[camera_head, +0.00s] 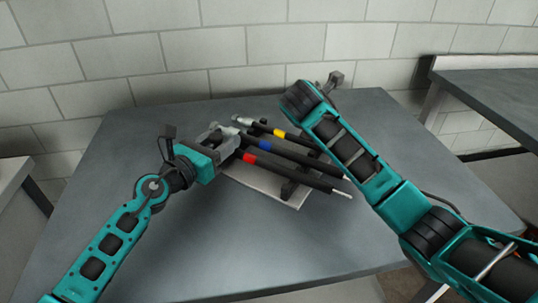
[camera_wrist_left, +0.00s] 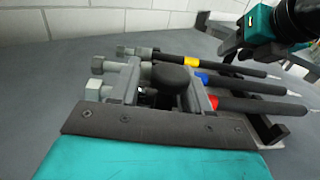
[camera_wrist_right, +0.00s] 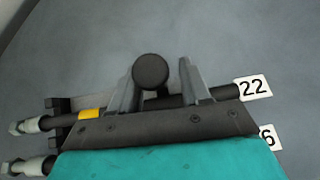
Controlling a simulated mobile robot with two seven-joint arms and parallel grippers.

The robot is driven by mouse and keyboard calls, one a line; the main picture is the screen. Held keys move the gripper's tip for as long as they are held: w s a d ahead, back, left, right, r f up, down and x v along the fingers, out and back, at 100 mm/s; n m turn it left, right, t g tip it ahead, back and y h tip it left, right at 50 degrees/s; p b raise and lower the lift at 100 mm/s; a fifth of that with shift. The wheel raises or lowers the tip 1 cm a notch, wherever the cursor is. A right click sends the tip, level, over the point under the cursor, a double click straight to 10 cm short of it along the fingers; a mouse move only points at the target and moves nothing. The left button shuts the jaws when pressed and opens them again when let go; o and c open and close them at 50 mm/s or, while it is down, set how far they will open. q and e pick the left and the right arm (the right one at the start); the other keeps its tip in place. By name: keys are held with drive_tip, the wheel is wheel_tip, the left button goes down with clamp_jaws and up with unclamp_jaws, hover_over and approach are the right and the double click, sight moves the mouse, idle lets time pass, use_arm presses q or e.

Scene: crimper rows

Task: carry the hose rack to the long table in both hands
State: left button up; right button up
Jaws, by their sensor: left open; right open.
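The hose rack (camera_head: 268,186) lies on the grey table, a pale base with dark supports. It carries black hoses with red, blue and yellow bands (camera_head: 249,158) and grey metal fittings at their left ends. My left gripper (camera_head: 220,136) is open at the rack's left end, by the fittings. My right gripper (camera_wrist_right: 162,68) is open over the rack's far right part; in the head view my right arm hides most of it. A dark rounded knob (camera_wrist_right: 151,72) shows between its fingers, and a similar one (camera_wrist_left: 172,79) shows in the left wrist view. I cannot tell whether either gripper touches the rack.
The grey table (camera_head: 130,200) has clear room in front and left of the rack. Another dark-topped table (camera_head: 500,95) stands at the right, and a pale one (camera_head: 12,178) at the left edge. White tags reading 22 (camera_wrist_right: 253,87) and 6 hang by the hoses. A block wall stands behind.

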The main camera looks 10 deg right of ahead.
use_arm(q)
drive_tip(key=shift+s+a, duration=0.1)
drive_tip(key=v, duration=1.1)
drive_tip(key=shift+s+a, duration=0.15)
drive_tip(key=shift+a, duration=0.05)
use_arm(e)
drive_tip(key=shift+a, duration=0.1)
use_arm(q)
drive_tip(key=shift+s+a, duration=0.1)
use_arm(e)
drive_tip(key=shift+s+a, duration=0.1)
drive_tip(key=v, duration=1)
drive_tip(key=shift+a+f, duration=0.1)
drive_tip(key=shift+v, duration=0.9)
drive_tip(key=shift+s, duration=0.15)
